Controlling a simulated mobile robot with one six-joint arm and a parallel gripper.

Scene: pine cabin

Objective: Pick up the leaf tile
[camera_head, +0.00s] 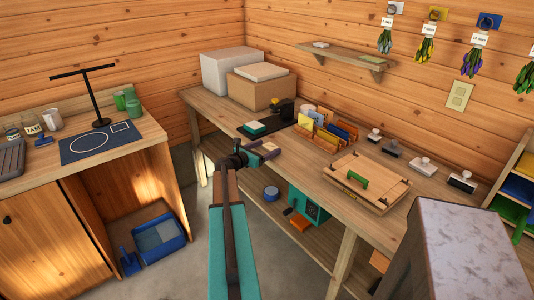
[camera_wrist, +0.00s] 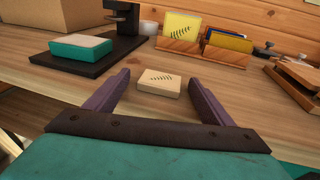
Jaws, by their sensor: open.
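My gripper (camera_wrist: 158,82) is open and empty, with one purple-brown finger to the left and one to the right of the tile. In the head view my gripper (camera_head: 262,152) is over the near edge of the bench, and the tile (camera_head: 268,146) shows small by the fingers. I cannot tell whether a finger touches it.
Behind the tile stand a black press with a teal-and-white pad (camera_wrist: 80,48) at left and wooden card holders (camera_wrist: 180,46) with a yellow leaf card. A wooden flower press (camera_head: 362,182) and several stamps are farther right on the bench (camera_head: 330,205). Bare bench surrounds the tile.

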